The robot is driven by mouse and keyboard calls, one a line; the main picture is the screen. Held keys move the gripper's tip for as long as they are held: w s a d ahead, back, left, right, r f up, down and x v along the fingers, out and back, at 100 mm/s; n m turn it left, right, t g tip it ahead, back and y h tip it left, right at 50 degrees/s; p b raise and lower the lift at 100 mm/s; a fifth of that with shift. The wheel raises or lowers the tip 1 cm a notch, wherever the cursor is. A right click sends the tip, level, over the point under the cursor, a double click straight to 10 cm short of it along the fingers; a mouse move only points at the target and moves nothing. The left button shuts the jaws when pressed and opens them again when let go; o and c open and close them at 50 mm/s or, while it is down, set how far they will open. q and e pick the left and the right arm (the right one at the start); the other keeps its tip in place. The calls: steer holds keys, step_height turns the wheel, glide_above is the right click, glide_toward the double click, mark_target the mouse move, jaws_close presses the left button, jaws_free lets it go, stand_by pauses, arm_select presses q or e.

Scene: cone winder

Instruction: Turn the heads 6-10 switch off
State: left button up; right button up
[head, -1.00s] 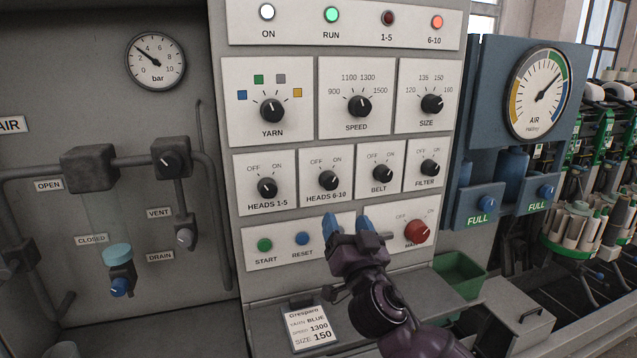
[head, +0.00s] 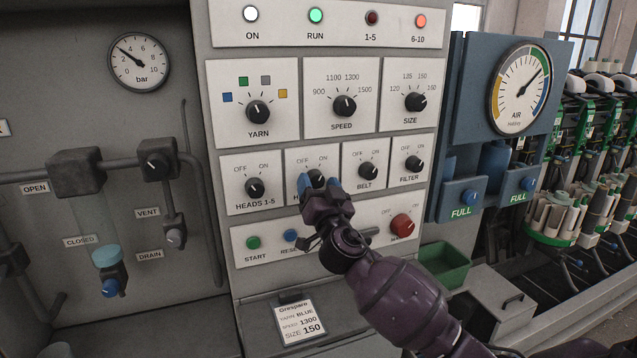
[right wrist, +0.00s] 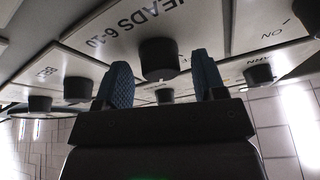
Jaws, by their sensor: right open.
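The heads 6-10 switch (head: 316,176) is a black round knob on a white plate, in the middle row of the panel. My right gripper (head: 319,184) is in front of it, open, with its blue fingertips on either side of the knob and hiding most of its label. In the right wrist view the same knob (right wrist: 159,58) sits between the two open fingers (right wrist: 163,82), with a gap at each side. Whether the fingertips touch it and which way its pointer faces, I cannot tell. The 6-10 lamp (head: 421,21) glows red-orange. My left gripper is not in view.
The heads 1-5 knob (head: 255,187) is left of the switch and the belt knob (head: 368,171) is right of it. Below are the green start button (head: 253,243), the blue reset button (head: 290,236) and the red main knob (head: 402,225).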

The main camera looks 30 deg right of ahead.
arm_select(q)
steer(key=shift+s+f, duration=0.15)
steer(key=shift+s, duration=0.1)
arm_select(e)
steer(key=shift+w, duration=0.1)
steer(key=shift+c, duration=0.5)
steer(key=c, duration=0.8)
